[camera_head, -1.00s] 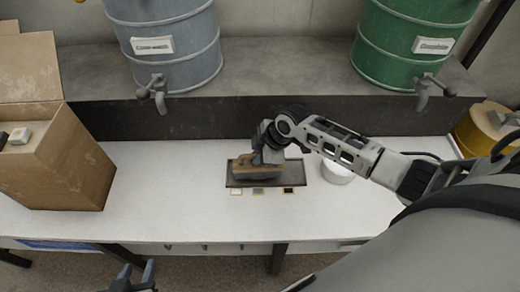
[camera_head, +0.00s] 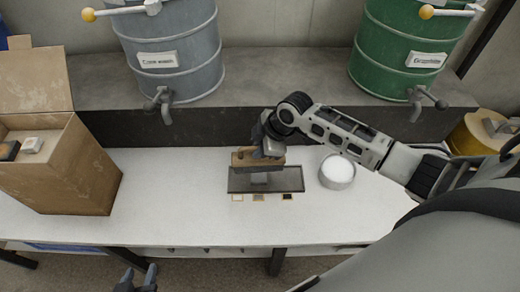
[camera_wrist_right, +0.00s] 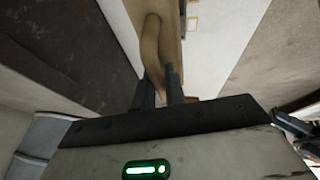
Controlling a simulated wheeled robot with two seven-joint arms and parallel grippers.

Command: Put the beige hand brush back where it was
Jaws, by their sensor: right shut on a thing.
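The beige hand brush (camera_head: 243,158) is in my right gripper (camera_head: 268,150), over the back edge of a dark shallow tray (camera_head: 290,180) on the white bench. Its underside is seen above the tray, and I cannot tell whether it touches. In the right wrist view the fingers (camera_wrist_right: 162,92) are shut on the brush's long wooden handle (camera_wrist_right: 155,50). My left gripper (camera_head: 138,279) is at the bottom edge of the head view, fingers apart and empty, in front of the bench.
A round dish of white material (camera_head: 337,171) stands right of the tray. Small square samples (camera_head: 258,197) lie in front. An open cardboard box (camera_head: 65,170) stands left. Grey (camera_head: 172,50) and green drums (camera_head: 405,45) with taps are on the shelf behind. The white bench top (camera_head: 170,200) is clear left of the tray.

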